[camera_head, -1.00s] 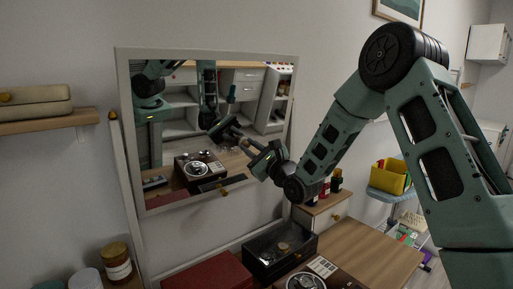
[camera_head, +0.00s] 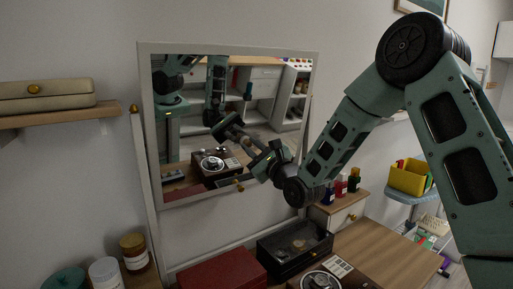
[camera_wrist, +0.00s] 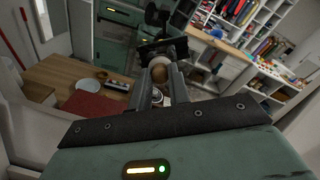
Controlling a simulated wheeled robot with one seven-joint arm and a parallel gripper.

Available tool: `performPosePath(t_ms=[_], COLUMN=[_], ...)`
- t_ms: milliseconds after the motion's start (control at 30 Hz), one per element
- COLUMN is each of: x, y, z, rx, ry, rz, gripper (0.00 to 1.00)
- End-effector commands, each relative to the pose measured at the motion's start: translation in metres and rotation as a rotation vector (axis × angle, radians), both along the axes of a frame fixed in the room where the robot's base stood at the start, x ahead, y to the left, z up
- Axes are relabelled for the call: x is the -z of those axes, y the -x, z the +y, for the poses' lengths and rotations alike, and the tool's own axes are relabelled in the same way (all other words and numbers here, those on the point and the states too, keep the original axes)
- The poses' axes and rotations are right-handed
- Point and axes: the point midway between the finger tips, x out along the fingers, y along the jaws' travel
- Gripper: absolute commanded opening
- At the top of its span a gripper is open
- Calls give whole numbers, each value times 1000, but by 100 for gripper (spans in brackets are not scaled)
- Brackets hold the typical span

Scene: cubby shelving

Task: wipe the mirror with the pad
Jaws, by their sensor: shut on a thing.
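The mirror (camera_head: 298,125) is a white-framed panel leaning upright against the wall, reflecting my arm and the room. My gripper (camera_head: 257,160) is in front of its lower right part; I cannot tell whether it touches the glass. In the wrist view my gripper (camera_wrist: 161,85) is shut on a rounded brown piece with a pale edge, which appears to be the pad (camera_wrist: 160,74). Most of the pad is hidden by the fingers. A reflection of the gripper shows just beyond it.
Below the mirror are a red box (camera_head: 222,270), a black glass-topped case (camera_head: 295,247) and a wooden tabletop (camera_head: 385,250). Jars (camera_head: 134,252) stand at lower left. A shelf with a beige case (camera_head: 45,94) is at left. Small bottles (camera_head: 340,188) stand on a drawer unit at right.

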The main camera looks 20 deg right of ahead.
Motion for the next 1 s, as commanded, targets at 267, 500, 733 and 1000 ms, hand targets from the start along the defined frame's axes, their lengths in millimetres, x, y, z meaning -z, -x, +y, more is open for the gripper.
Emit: performPosePath(t_ms=[267,500,733,1000], x=[0,-1,-1,-1], y=[3,4,9,13], z=[25,33,52,66], rx=[-5,-6,-8,-4], ry=[0,-1,-1,-1], rz=[-2,-2,-3,-2], gripper=[0,0,0,0])
